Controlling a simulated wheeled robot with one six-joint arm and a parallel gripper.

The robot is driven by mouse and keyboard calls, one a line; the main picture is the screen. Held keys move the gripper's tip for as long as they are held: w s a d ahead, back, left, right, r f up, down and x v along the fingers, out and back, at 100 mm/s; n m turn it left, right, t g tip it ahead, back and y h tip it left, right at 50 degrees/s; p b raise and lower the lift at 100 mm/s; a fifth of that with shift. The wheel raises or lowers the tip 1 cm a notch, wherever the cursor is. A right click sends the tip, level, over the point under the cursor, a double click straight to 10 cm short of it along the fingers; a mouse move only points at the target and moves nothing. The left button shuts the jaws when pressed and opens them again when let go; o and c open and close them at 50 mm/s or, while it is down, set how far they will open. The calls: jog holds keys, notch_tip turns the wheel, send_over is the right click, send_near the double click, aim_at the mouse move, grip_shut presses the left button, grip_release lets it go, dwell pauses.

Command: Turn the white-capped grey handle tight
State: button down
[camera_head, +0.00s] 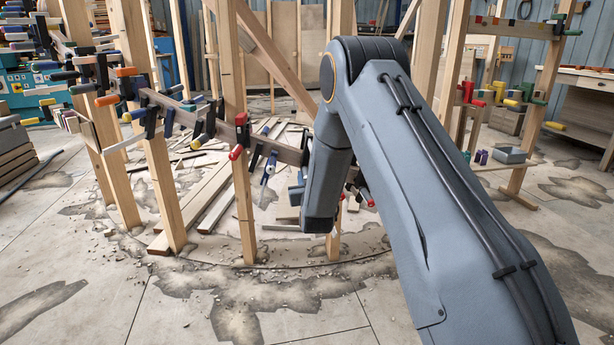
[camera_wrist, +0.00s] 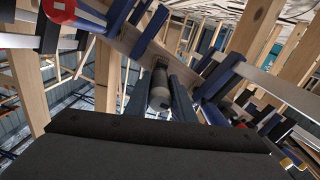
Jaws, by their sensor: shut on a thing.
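In the wrist view, the grey handle (camera_wrist: 160,78) of a clamp points toward the camera, and its pale cap (camera_wrist: 159,101) faces me. My gripper (camera_wrist: 158,88) has one dark finger on each side of the handle and is shut on it. The far end of the handle meets the clamp near the wooden stringer (camera_wrist: 125,38). In the head view my own arm covers the middle right, and I cannot make out the handle or the gripper's grip there.
A clamp with a red-and-white end (camera_wrist: 60,10) is close at the upper left of the wrist view. Blue clamps (camera_wrist: 218,78) crowd the right. In the head view, wooden posts (camera_head: 165,185) carry the stringer with several clamps. Loose boards (camera_head: 215,195) and debris lie on the floor.

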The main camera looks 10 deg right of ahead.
jog(key=m+p, duration=0.2)
jog(key=m, duration=0.2)
jog(key=shift+m, duration=0.3)
jog(key=m+p, duration=0.1)
jog(key=m, duration=0.2)
jog(key=shift+m, duration=0.3)
jog(key=m+p, duration=0.1)
jog(key=m, duration=0.2)
jog(key=shift+a+r+m+p, duration=0.1)
jog(key=shift+m+p, duration=0.7)
jog(key=shift+m, duration=1.3)
jog(key=c, duration=1.5)
grip_release()
jog(key=shift+s, duration=0.1)
